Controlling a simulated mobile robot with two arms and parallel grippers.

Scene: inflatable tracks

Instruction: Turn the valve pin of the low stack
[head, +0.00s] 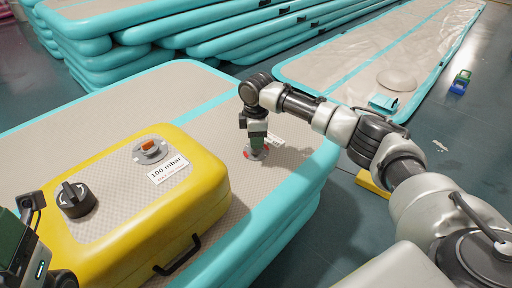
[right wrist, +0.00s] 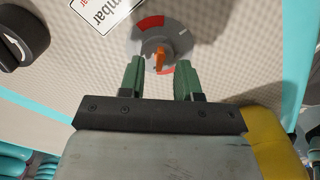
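The low stack (head: 225,105) is beige with teal edges and lies left of centre in the head view. Its round grey valve (right wrist: 172,37) has red sectors and an orange pin (right wrist: 160,60). In the head view the valve (head: 258,154) is partly covered by my right gripper (head: 257,140), which points down at it. In the right wrist view my right gripper (right wrist: 160,62) is open. Its green fingers stand either side of the pin, with a gap on each side. My left gripper (head: 22,240) is partly in view at the left edge; its fingers cannot be made out.
A yellow inflatable block (head: 215,180) rests on the stack, bearing a grey valve with an orange pin (head: 149,147), a 100 mbar label (head: 169,170) and a black knob (head: 75,198). Teal-edged stacks (head: 230,35) stand behind.

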